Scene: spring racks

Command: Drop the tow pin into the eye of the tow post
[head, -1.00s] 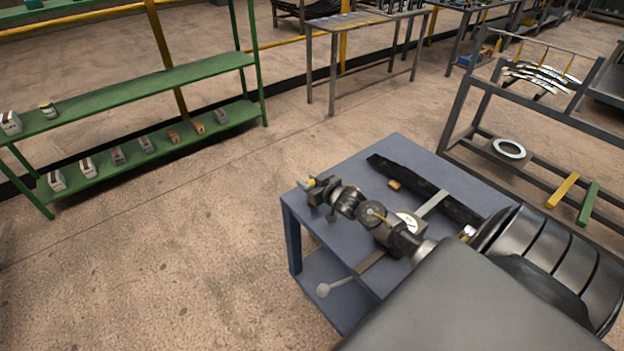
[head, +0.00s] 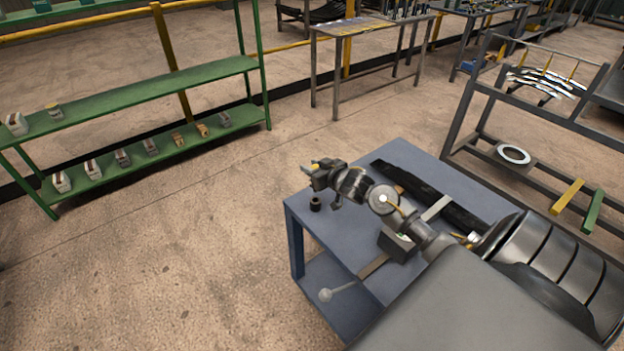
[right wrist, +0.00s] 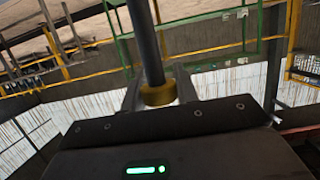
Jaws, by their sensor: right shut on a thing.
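My right gripper (head: 316,174) is above the left corner of the blue-grey table. In the right wrist view, the right gripper (right wrist: 160,92) is shut on the tow pin (right wrist: 147,42), a dark rod with a yellow collar between the fingers. In the head view only a small yellow part of the pin (head: 315,166) is clear. A short dark cylinder with a dark top (head: 316,204), apparently the tow post's eye, stands on the table just below the gripper, apart from it. The pin's lower end cannot be made out. My left gripper is not in view.
The blue-grey table (head: 345,232) also holds a long black bar (head: 450,203), a small brown block and a flat grey bar. A rod with a ball end (head: 325,294) sticks out at its front. A green shelf (head: 150,90) stands left; open floor lies between.

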